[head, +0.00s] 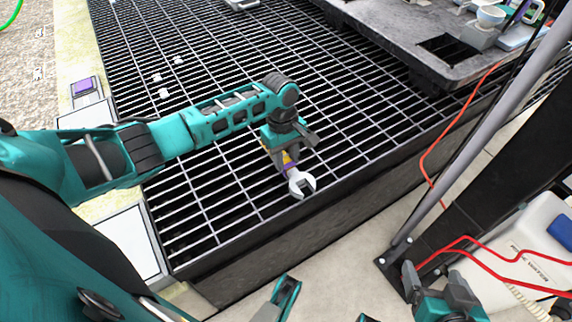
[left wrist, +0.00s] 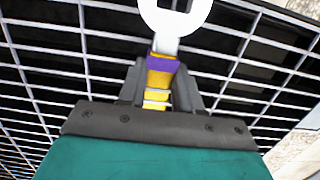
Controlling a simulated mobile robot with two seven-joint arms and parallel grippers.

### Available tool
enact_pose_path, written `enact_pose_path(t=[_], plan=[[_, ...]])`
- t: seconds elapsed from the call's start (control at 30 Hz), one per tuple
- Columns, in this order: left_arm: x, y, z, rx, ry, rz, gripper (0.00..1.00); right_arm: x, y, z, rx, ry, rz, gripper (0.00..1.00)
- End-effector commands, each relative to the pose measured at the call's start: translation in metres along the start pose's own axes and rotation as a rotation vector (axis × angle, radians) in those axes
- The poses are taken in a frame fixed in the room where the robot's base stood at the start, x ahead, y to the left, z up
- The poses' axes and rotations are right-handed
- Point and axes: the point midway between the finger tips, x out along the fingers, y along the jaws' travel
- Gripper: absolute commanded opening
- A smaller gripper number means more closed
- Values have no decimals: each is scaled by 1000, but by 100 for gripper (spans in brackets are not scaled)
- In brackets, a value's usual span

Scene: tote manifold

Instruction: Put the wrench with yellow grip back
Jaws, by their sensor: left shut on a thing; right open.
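The wrench with yellow grip has a pale grey open-ended head (head: 299,186) and a purple band next to the yellow. My left gripper (head: 288,157) is shut on its yellow grip, above the metal grating (head: 215,190) near its front edge. In the left wrist view, the wrench (left wrist: 166,46) sticks out from between the dark fingers of my left gripper (left wrist: 158,85), its head cut off by the top edge. The grating lies beneath it. My right gripper (head: 433,277) is open and looks empty, low at the right of the head view.
A dark platform (head: 385,45) with a bowl (head: 490,16) and other items stands at the back right. Small white pieces (head: 164,93) lie on the grating. A grey pole (head: 470,140), red cables (head: 435,160) and a white container (head: 525,255) are at the right.

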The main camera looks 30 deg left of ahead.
Motion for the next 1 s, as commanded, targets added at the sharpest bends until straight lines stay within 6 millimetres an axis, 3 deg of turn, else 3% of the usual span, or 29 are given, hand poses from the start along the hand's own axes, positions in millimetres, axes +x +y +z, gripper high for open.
enact_pose_path(t=[0.03, 0.1, 0.5, 0.53, 0.77, 1.0], plan=[[13, 0, -2, -1, 0, 0, 0, 5, -1, 6, 1, -1, -3, 84], [21, 0, -3, 0, 0, -1, 0, 6, -2, 8, 1, -6, -6, 84], [24, 0, -3, -1, -1, 1, 0, 4, -3, -2, -1, 7, -10, 84], [25, 0, -3, -1, 0, 0, 35, 4, -3, -2, -1, 7, -10, 84], [25, 0, -3, 0, 0, 0, 57, 5, -3, 1, -2, 2, -10, 84], [24, 0, -3, 0, 0, 0, 59, 6, -3, 3, -5, -3, -10, 84]])
